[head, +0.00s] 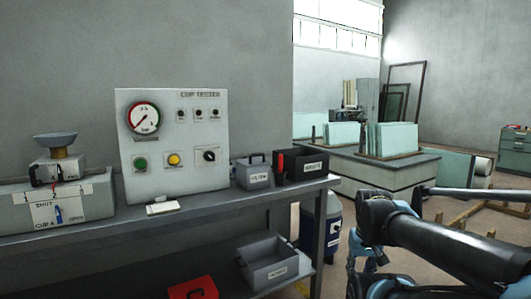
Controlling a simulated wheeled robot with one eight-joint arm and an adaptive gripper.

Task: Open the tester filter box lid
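The panel marked CUP TESTER (175,105) stands on a grey bench, with a dial, lamps, buttons and a knob. To its right is a small grey box (257,180) with a dark handle on top and a label too small to read. It may be the filter box, and I cannot tell its lid's state clearly. At the far left a grey unit (95,206) marked SHUT and OPEN carries a smaller block with a dark handle and a dish. My gripper (364,270), partly hidden by my arm, is at the lower right, apart from these. Its fingers are unclear.
A dark open bin (310,162) with a red-handled item sits at the bench's right end. A grey open bin (274,264) and a red box (193,289) are on the lower shelf. A blue canister (329,233) stands beside the bench. Glass sheets (393,138) stand behind.

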